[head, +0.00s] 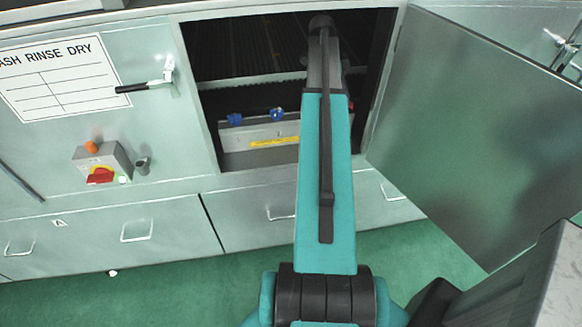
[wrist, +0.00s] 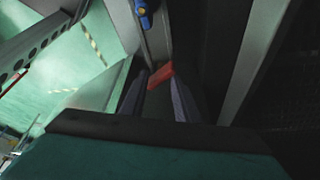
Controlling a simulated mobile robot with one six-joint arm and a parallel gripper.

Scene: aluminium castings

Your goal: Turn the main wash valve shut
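In the wrist view, a red lever-like handle (wrist: 161,75) lies at the tips of my gripper (wrist: 160,86). I take it for the main wash valve's handle, but no label shows. The two dark fingers stand apart, with the red piece slanting across the gap between their tips. I cannot tell whether either finger touches it.
Blue valve handles (head: 277,114) sit on the left inside the cabinet; a blue part (wrist: 145,14) shows in the wrist view. The cabinet door (head: 470,130) stands open at right.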

